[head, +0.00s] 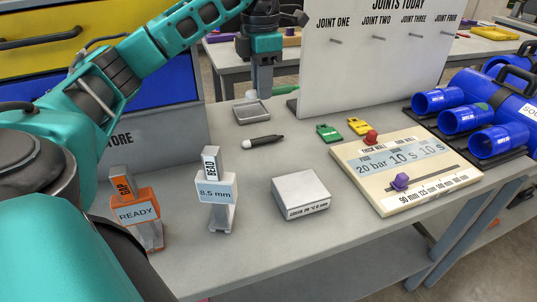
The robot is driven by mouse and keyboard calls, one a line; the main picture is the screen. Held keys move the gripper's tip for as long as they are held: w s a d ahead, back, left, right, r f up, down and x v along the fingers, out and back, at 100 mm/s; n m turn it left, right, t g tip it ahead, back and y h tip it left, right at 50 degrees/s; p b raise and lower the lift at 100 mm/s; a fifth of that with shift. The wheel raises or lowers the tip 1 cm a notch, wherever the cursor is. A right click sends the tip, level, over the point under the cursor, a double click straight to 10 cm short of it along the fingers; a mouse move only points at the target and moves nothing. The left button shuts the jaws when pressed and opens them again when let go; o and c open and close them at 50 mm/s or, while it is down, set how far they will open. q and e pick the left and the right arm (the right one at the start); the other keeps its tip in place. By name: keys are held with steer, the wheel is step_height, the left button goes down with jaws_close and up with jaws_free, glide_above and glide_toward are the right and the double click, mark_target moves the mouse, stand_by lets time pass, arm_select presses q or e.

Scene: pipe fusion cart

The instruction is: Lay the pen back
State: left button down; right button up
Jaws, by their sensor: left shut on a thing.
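My left gripper (263,85) points down at the back of the table, in front of the left edge of the white board. It is shut on a green pen (286,92), which lies about level across the fingers, its pale end to the left and green body to the right. The pen is over or just behind a small grey tray (252,112); its exact height is hard to tell. A black pen (264,141) with a pale tip lies on the table in front of the tray. My right gripper is not in view.
The white board (370,60) stands behind. On the grey table (300,240) are an orange READY block (138,212), an 8.5 mm gauge (217,192), a white box (300,190), green (328,132) and yellow (358,126) tags, a cream slider panel (405,170) and blue pipe pieces (495,140).

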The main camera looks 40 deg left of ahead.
arm_select(q)
steer(key=b, duration=0.1)
glide_above(263, 163)
step_height(263, 163, down, 14)
steer(key=shift+r, duration=0.1)
steer(key=shift+w+f, duration=0.1)
steer(key=shift+f, duration=2.1)
steer(key=shift+f, duration=0.15)
steer(key=c, duration=0.9)
jaws_free()
